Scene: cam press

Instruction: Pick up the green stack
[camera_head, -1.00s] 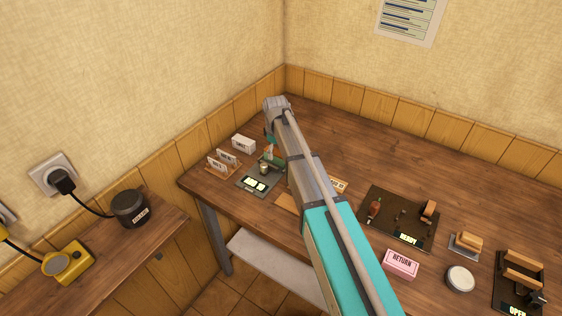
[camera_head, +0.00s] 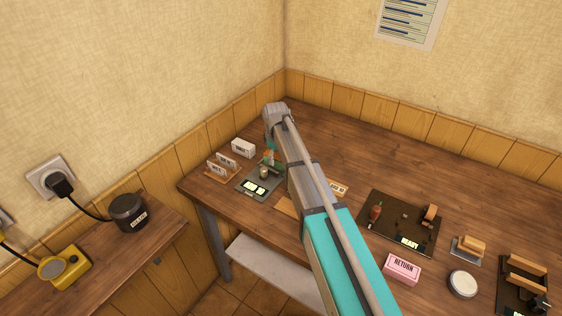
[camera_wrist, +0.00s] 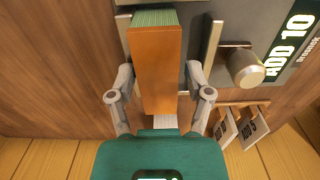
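The green stack (camera_wrist: 153,17) shows at the top of the wrist view, its green upper face behind a tall orange front (camera_wrist: 160,70). My gripper (camera_wrist: 159,80) has one finger on each side of this orange front. The fingers are spread, and narrow gaps seem to show beside the stack, so I cannot see a firm grip. In the head view, my gripper (camera_head: 271,143) is low over the grey device at the table's left end, partly hidden by my arm. The stack is too small there to tell clearly.
A grey plate with a round knob (camera_wrist: 246,68) and an "ADD 10" label lies right of the stack. Small tags (camera_wrist: 240,128) stand near my right finger. A white box (camera_head: 243,147) stands behind the device. The far middle of the table (camera_head: 370,150) is clear.

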